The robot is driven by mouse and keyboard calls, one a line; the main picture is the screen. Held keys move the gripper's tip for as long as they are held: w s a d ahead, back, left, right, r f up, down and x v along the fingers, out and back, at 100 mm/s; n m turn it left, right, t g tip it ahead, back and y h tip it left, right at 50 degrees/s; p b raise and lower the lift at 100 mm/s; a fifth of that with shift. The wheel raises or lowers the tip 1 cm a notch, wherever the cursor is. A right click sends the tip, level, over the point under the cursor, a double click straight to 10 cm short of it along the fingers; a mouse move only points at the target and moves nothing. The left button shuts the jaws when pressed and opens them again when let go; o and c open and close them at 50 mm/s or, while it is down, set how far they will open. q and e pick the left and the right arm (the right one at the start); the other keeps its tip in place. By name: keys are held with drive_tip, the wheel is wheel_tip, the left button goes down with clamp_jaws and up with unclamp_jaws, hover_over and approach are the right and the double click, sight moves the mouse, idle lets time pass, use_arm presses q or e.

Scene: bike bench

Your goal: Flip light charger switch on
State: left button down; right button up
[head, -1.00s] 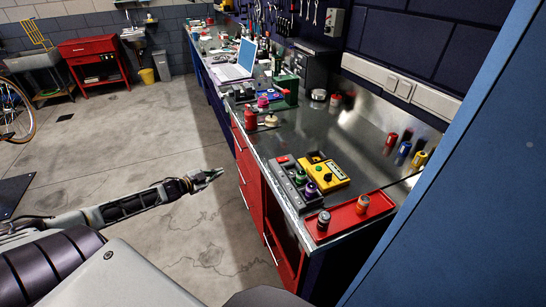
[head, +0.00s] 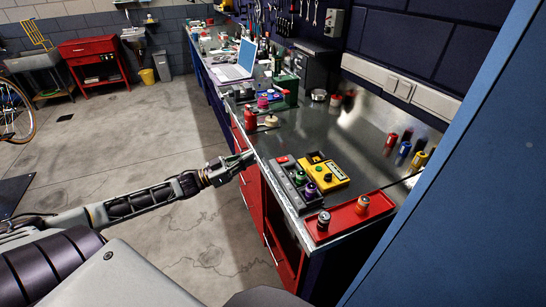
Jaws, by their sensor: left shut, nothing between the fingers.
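A dark grey charger unit (head: 290,184) with a red part at its far end lies along the front edge of the workbench (head: 278,143). Green and purple round pieces are on it or beside it. A yellow box (head: 333,177) with dark round parts lies just right of it. I cannot tell which of the two is the light charger, and its switch is too small to make out. My left gripper (head: 249,157) is shut and empty at the bench's front edge, left of the grey unit and apart from it. My right gripper does not show.
A red tray (head: 342,226) with two small cylinders is at the near end of the bench. Red, blue and yellow cylinders (head: 403,152) stand by the back wall. A laptop (head: 240,62) and other clutter fill the far end. A blue panel (head: 470,190) closes off the right side.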

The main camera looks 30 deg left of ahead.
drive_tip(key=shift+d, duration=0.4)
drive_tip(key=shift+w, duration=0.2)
use_arm(q)
drive_tip(key=r, duration=0.2)
hover_over(273, 163)
drive_tip(key=r+v, duration=0.1)
drive_tip(key=v, duration=0.2)
drive_tip(key=shift+d+f+b, duration=0.15)
drive_tip(key=shift+f+b, duration=0.15)
drive_tip(key=shift+f, duration=0.15)
drive_tip(key=shift+x, duration=0.95)
drive_tip(key=shift+w+d+r, duration=0.15)
drive_tip(key=shift+w+d, duration=0.3)
drive_tip(key=shift+w, duration=0.1)
drive_tip(key=shift+s+a+f, duration=0.1)
drive_tip(key=shift+f, duration=0.9)
drive_tip(key=shift+s+a+f, duration=0.1)
drive_tip(key=shift+s+f, duration=0.05)
drive_tip(key=shift+f, duration=0.9)
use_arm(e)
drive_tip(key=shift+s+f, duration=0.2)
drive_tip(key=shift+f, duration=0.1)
